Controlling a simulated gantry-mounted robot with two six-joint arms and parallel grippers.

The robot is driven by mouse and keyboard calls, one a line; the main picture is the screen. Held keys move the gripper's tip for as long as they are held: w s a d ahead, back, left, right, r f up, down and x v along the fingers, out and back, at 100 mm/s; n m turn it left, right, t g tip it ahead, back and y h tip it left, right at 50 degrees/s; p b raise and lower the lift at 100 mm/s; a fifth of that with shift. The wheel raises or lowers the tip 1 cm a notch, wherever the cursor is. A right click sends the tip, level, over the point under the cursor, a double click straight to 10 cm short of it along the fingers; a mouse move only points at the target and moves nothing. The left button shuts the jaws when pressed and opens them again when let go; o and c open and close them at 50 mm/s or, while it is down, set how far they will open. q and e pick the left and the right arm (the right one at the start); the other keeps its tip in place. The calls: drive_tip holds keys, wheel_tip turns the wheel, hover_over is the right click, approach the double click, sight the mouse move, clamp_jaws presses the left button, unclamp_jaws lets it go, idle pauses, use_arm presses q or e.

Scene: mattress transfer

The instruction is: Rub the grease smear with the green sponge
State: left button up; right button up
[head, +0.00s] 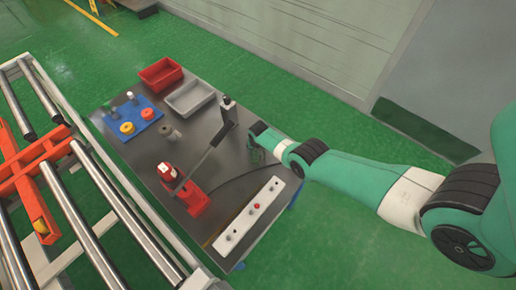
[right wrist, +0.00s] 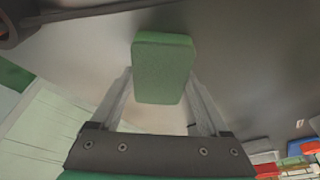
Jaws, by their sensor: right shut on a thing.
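The green sponge (right wrist: 165,62) is a rounded block held between the two grey fingers of my right gripper (right wrist: 160,78) in the right wrist view. The gripper is shut on it, and the sponge's far end sticks out past the fingertips over a grey surface. In the head view my right gripper (head: 258,154) is over the right edge of the dark table (head: 150,172), and the sponge cannot be made out there. I cannot clearly pick out the grease smear in either view. My left gripper is not in view.
A red bin (head: 160,74) and a grey bin (head: 190,97) stand at the table's back. A blue mat (head: 114,117) holds small parts. A red lever device (head: 191,196) and a white button panel (head: 250,217) sit nearer. A roller conveyor (head: 75,220) runs along the left.

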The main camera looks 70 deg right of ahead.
drive_tip(key=shift+w+a+r+p, duration=0.15)
drive_tip(key=shift+a+r+p, duration=0.1)
drive_tip(key=shift+r+p, duration=0.2)
drive_tip(key=shift+w+a+r+p, duration=0.15)
drive_tip(key=shift+a+r+p, duration=0.1)
drive_tip(key=shift+r+p, duration=0.15)
drive_tip(key=shift+d+r+p, duration=0.25)
drive_tip(key=shift+r+p, duration=0.1)
drive_tip(key=shift+r, duration=0.2)
drive_tip(key=shift+d+r+p, duration=0.2)
drive_tip(key=shift+r+p, duration=0.15)
drive_tip(key=shift+r, duration=0.2)
drive_tip(key=shift+a+r+p, duration=0.15)
drive_tip(key=shift+r+p, duration=0.55)
drive_tip(key=shift+p, duration=0.05)
wheel_tip(320, 180, up, 3)
drive_tip(key=p, duration=0.3)
drive_tip(key=shift+f, duration=0.1)
